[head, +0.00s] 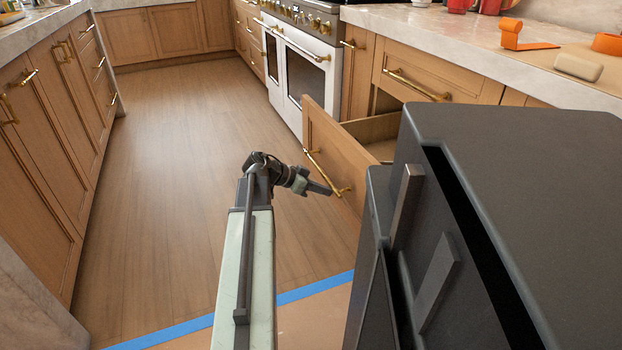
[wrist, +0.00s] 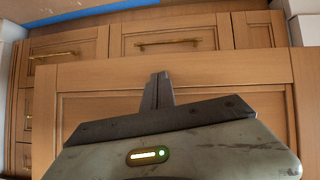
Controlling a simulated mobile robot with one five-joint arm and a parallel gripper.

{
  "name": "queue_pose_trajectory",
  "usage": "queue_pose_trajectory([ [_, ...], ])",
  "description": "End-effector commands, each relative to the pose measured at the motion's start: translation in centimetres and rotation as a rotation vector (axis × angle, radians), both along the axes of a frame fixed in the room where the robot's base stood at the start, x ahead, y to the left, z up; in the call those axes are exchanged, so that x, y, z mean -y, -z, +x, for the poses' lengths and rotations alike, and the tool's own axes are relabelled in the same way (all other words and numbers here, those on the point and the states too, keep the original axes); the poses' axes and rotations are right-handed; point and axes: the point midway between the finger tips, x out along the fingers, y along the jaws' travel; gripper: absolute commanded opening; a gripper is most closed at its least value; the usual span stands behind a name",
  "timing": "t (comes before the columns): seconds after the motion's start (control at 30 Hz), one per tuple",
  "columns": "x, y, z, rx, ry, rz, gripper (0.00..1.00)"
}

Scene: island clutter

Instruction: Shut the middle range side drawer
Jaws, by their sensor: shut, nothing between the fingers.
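My gripper (head: 326,190) is in front of the drawer front, close to the near lower end of the handle. I cannot tell whether it touches. In the wrist view my gripper (wrist: 160,76) is shut and empty, its fingers together before a framed wooden panel (wrist: 225,78). No handle shows on that panel; my gripper body covers much of it.
A closed drawer (head: 440,85) lies under the right counter, whose top holds an orange tape dispenser (head: 515,35). The white range (head: 300,75) stands farther back. Cabinets (head: 50,130) line the left side. The wooden floor (head: 170,150) between is clear, with blue tape (head: 180,327) across it.

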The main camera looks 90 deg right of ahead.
Motion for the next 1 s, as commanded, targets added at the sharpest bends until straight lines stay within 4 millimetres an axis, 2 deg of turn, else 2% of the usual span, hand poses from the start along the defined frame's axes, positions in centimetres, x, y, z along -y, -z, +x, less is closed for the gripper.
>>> queue_pose_trajectory([
  [0.73, 1.6, 0.0, -3.5, 0.0, 0.001, -0.001, 0.0],
  [1.0, 1.8, 0.0, -3.8, 0.0, -0.001, 0.0, 0.0],
])
